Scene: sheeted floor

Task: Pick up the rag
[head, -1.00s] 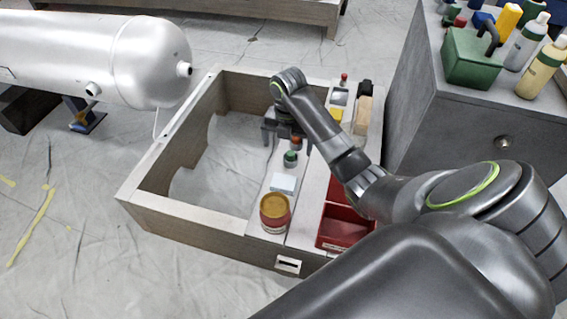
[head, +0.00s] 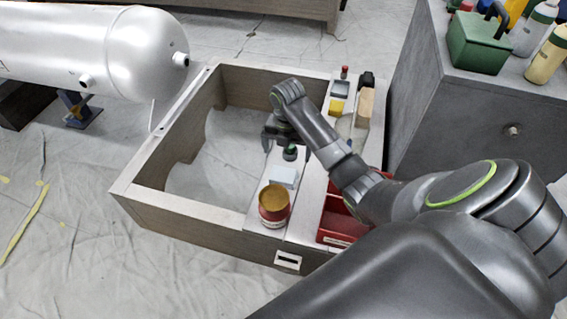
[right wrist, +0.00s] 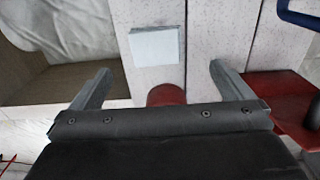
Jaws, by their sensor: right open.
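My right gripper (head: 287,146) points down over the ledge, on the far side of the rag in the head view. Its fingers are apart with nothing between them; they show in the right wrist view (right wrist: 160,70). The rag is apart from the fingers. My left gripper is out of view.
The red tin with a yellow top (head: 274,206) stands near the rag. Red bins (head: 340,228) lie right of the ledge. The wooden frame (head: 190,207) encloses an open space. A grey cabinet (head: 450,125) stands right.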

